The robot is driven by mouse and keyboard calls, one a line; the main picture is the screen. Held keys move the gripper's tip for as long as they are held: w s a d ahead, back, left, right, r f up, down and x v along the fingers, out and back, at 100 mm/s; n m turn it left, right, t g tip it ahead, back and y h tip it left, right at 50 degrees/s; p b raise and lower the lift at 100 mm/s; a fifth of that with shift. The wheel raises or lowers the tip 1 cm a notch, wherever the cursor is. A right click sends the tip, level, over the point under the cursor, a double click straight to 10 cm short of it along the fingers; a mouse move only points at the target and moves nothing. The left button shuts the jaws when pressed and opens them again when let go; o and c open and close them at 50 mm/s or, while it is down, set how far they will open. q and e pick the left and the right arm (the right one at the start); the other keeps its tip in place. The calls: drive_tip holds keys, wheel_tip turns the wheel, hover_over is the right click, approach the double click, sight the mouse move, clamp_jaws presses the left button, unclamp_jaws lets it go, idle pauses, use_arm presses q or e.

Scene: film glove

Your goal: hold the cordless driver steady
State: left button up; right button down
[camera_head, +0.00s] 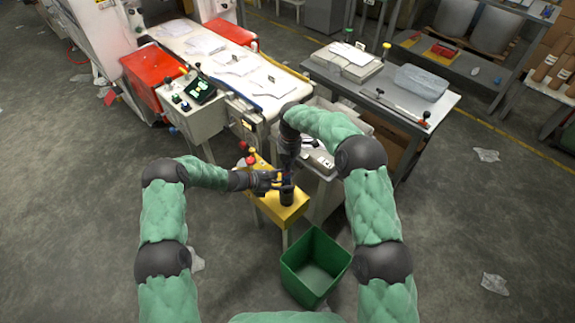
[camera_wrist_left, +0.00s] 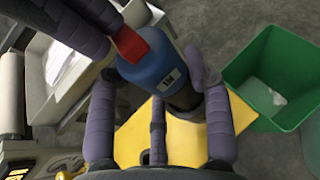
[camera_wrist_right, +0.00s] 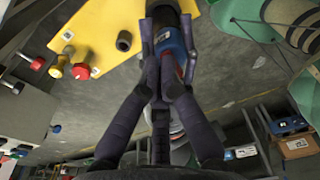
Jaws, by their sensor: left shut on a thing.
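The cordless driver, blue and black with a red part, stands roughly upright over the yellow stand (camera_head: 290,213). Its blue body (camera_wrist_left: 160,75) shows in the left wrist view, and its blue and red part (camera_wrist_right: 172,45) shows in the right wrist view. My left gripper (camera_head: 272,181) is shut on the driver from the left side. My right gripper (camera_wrist_right: 167,35) reaches down from above, with its fingers on either side of the driver's upper part. Whether those fingers press on it is unclear. The fingers hide much of the driver.
A green bin (camera_head: 315,265) stands on the floor in front of the yellow stand. Red and yellow knobs (camera_wrist_right: 68,60) sit beside the work spot. A control box (camera_head: 195,105) and a grey table (camera_head: 425,103) stand behind. The floor at right is mostly clear.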

drive_tip(key=shift+s+a+f+g, duration=0.15)
drive_tip(key=shift+s+a+f, duration=0.2)
drive_tip(key=shift+s, duration=0.2)
drive_tip(key=shift+s+a+f+g, duration=0.15)
drive_tip(key=shift+s+a+f, duration=0.15)
drive_tip(key=shift+s, duration=0.25)
drive_tip(key=shift+r, duration=0.1)
wheel_tip(320, 180, up, 15)
drive_tip(key=w+d, duration=0.1)
drive_tip(key=w, duration=0.1)
drive_tip(key=shift+r, duration=0.1)
drive_tip(key=s+a+t+h, duration=0.2)
drive_tip(key=s+a+t, duration=0.1)
drive_tip(key=shift+a+h, duration=0.2)
drive_tip(key=shift+h, duration=0.2)
